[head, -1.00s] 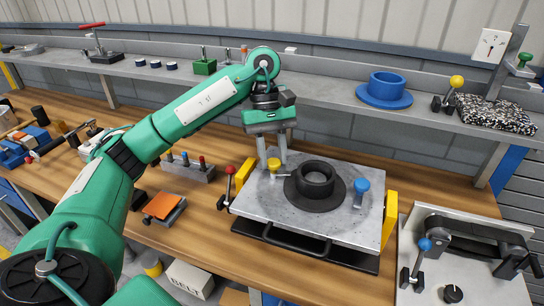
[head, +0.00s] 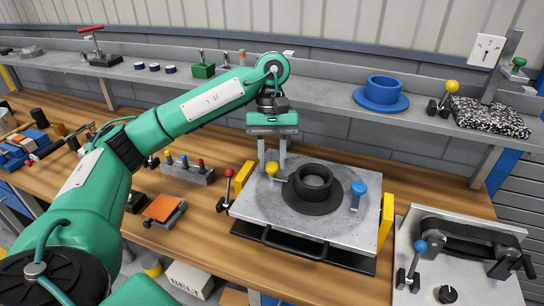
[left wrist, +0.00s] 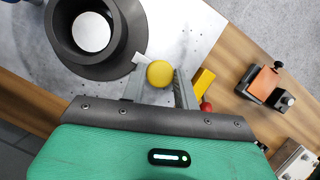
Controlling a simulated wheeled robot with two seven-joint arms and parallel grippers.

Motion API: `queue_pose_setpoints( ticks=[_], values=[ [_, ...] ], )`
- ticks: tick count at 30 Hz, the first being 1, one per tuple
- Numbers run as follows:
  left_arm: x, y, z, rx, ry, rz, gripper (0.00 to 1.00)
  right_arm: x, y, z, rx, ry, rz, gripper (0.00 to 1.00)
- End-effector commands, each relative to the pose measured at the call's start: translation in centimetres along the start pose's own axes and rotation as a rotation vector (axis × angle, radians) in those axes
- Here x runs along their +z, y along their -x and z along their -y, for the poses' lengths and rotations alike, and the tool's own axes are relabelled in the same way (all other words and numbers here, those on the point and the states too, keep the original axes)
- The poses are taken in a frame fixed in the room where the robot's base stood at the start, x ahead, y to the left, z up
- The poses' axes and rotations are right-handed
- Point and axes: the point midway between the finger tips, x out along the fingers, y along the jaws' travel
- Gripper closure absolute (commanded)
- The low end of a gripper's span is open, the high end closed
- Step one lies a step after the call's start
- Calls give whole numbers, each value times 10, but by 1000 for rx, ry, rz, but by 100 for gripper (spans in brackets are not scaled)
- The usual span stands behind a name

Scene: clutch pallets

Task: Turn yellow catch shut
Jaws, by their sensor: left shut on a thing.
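The yellow catch (head: 271,169) is a round yellow knob with a short grey lever on the left part of a grey metal pallet (head: 325,227). Its lever points toward the black ringed hub (head: 313,182) in the middle of the pallet. My left gripper (head: 272,168) comes down from above with a finger on either side of the knob and is shut on it. In the left wrist view the yellow knob (left wrist: 160,74) sits between the fingertips, beside the black hub (left wrist: 95,35). My right gripper is not in view.
A blue-knobbed catch (head: 359,190) stands on the pallet right of the hub. Yellow blocks (head: 387,220) flank the pallet. A red-knobbed lever (head: 227,186) is close on its left. A shelf (head: 320,92) with a blue flanged part (head: 383,92) runs behind.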

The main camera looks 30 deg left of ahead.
Motion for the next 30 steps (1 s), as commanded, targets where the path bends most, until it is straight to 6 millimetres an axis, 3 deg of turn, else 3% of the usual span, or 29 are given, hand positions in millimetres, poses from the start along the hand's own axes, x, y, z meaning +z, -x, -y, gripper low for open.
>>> queue_pose_setpoints(
  ticks=[2, 3, 5, 17, 30],
  values=[
    [0, 1, 0, 2, 0, -2, 92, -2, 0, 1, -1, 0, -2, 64],
    [0, 1, 0, 2, 0, -2, 62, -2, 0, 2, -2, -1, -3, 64],
    [0, 1, 0, 1, 0, -1, 50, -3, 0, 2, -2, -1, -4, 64],
    [0, 4, 0, 1, 1, -1, 48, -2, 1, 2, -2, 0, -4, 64],
    [0, 55, 0, 2, 1, -4, 48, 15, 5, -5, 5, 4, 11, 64]
  ],
)
